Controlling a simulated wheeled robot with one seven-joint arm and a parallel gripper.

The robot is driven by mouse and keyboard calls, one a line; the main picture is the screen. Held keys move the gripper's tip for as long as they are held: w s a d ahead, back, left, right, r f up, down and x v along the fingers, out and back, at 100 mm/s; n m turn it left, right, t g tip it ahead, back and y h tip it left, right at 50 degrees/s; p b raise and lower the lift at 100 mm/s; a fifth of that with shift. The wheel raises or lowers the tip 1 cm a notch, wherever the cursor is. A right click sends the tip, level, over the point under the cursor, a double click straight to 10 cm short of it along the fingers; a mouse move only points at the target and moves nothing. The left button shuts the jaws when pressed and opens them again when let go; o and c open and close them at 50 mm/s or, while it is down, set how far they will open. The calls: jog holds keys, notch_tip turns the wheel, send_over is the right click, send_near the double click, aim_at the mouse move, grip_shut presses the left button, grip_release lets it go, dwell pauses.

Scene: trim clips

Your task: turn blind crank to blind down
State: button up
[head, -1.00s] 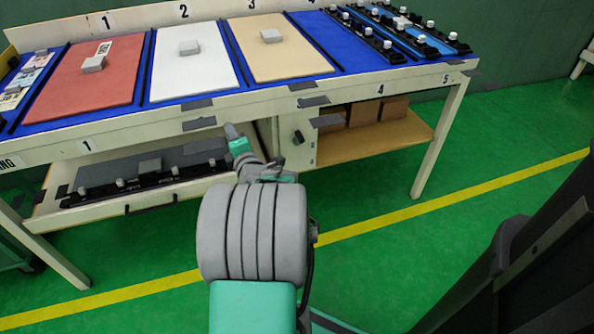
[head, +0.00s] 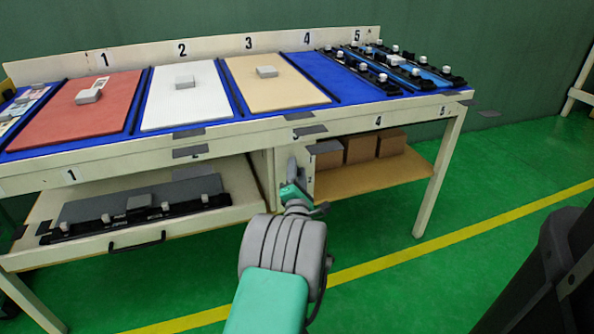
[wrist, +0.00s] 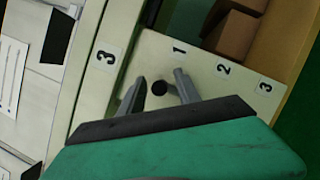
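No blind and no clearly recognisable crank show in these frames. A round black knob (wrist: 159,88) is on the cream side panel (wrist: 205,95) under the bench, beside printed numbers 1, 2 and 3. In the wrist view my gripper (wrist: 159,76) is open, one finger on each side of the knob, with gaps between. I cannot tell how far the fingertips are from the panel. In the head view my gripper (head: 292,167) is in front of this panel, and the knob is hidden behind it.
The workbench (head: 232,126) carries red (head: 75,112), white (head: 186,97) and tan (head: 275,85) boards. A drawer (head: 160,238) holding a dark strip is left of my arm. Brown boxes (head: 360,150) sit on the right shelf.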

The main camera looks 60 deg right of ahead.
jog(key=shift+c, duration=0.4)
grip_shut()
